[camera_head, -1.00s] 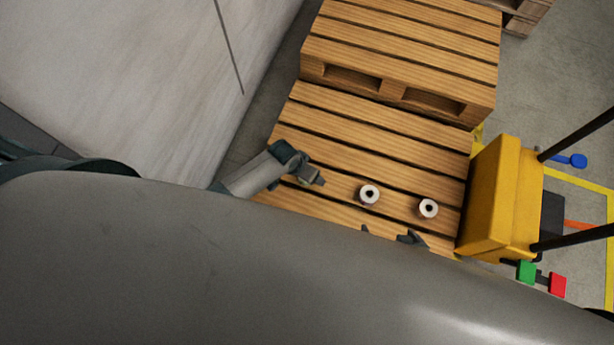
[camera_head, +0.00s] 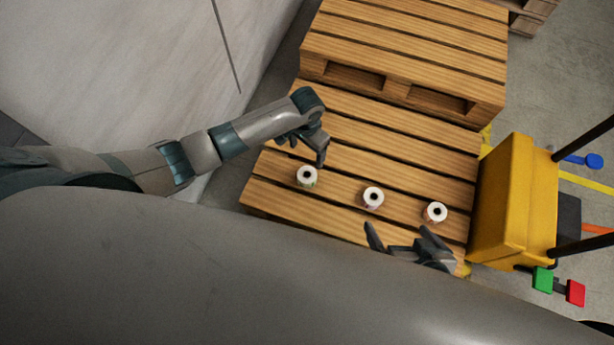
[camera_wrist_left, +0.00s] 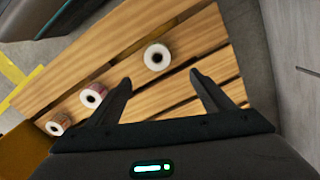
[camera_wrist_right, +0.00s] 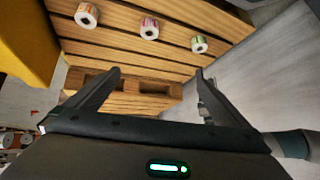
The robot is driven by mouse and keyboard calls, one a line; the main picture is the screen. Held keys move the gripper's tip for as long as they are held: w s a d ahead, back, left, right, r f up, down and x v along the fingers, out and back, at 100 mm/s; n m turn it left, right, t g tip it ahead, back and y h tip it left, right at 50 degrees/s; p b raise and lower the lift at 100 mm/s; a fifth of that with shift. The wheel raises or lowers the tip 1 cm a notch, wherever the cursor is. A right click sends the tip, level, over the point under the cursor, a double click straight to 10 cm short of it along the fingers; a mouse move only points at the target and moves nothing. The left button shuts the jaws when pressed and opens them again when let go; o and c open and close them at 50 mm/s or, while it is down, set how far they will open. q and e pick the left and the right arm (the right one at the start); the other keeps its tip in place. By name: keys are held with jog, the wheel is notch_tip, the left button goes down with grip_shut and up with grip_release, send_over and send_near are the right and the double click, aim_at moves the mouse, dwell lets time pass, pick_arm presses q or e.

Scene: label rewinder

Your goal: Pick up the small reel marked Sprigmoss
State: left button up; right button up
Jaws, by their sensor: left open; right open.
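Three small white-ended reels stand on the wooden pallet. Their marks are too small to read, so I cannot tell which is Sprigmoss. The left reel (camera_head: 307,175) shows some green on its side, the middle reel (camera_head: 373,197) is pinkish, and the right reel (camera_head: 436,212) looks reddish-orange. My left gripper (camera_head: 303,150) is open and empty just beyond the left reel; in the left wrist view that reel (camera_wrist_left: 157,57) sits between the fingertip directions, apart from both. My right gripper (camera_head: 398,233) is open and empty, on the near side of the middle and right reels.
The slatted pallet (camera_head: 400,150) has a higher pallet stack (camera_head: 405,40) behind it. A yellow machine body (camera_head: 515,200) with dark bars stands at the right. A pale wall panel (camera_head: 130,70) is at the left. Slats between and behind the reels are clear.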

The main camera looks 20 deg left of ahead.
pick_arm(q)
jog(key=b, duration=0.2)
send_over(307, 176)
notch_tip(307, 176, down, 6)
jog(key=f, duration=0.1)
jog(key=f+b, duration=0.1)
jog(key=f, duration=0.1)
jog(key=f+b, duration=0.1)
jog(key=f, duration=0.1)
jog(key=shift+s+f, duration=0.25)
jog(key=shift+s, duration=0.05)
jog(key=shift+f, duration=0.3)
pick_arm(e)
jog(key=w+a+r+t+y, duration=0.2)
jog(key=w+a+r+t, duration=0.3)
jog(key=r+t, duration=0.3)
jog(key=shift+w+r+n, duration=0.3)
jog(key=shift+w+r, duration=0.35)
jog(key=shift+r, duration=0.45)
pick_arm(q)
jog(key=shift+f, duration=0.15)
